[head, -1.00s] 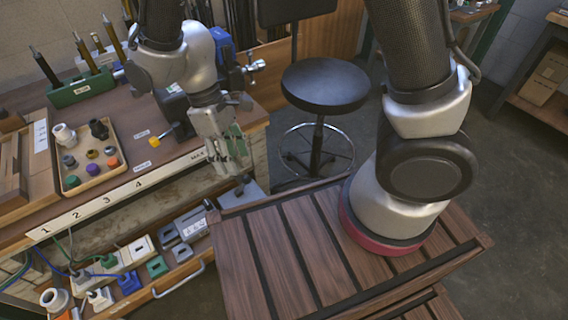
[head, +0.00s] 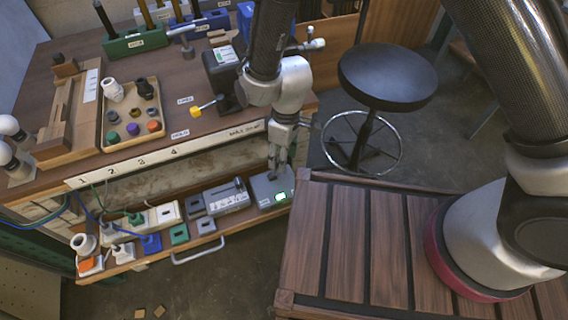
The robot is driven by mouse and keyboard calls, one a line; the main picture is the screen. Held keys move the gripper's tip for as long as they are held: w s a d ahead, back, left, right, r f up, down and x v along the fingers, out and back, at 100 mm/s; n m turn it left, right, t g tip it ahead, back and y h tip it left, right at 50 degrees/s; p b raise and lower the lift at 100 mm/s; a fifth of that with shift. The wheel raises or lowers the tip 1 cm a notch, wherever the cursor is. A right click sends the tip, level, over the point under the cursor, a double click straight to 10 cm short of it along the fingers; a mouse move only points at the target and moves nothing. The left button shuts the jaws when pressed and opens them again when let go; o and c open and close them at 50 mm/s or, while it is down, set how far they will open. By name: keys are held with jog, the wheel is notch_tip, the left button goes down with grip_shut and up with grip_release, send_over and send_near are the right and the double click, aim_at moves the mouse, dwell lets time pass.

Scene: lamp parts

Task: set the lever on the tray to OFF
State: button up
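The tray (head: 160,262) is a pulled-out wooden shelf with a metal handle, below the workbench. At its right end sits a grey box (head: 262,197) with a lit green indicator. My gripper (head: 277,170) points down at the top of this box, fingertips at or just above it. The fingers look close together, but their gap and any contact are unclear. A lever on this box is not clearly seen; the fingers cover part of its top. Left of it is a grey labelled box (head: 227,200) with a dark upright piece (head: 239,184) on top. I cannot read ON or OFF.
Left along the tray are a power strip (head: 165,214), coloured plugs and small blocks. A slatted wooden table (head: 345,240) stands close on the right.

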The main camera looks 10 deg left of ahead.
aim_at(277, 170)
jog(key=f, duration=0.4)
jog(key=shift+s+a, duration=0.1)
jog(key=shift+s, duration=0.2)
grip_shut()
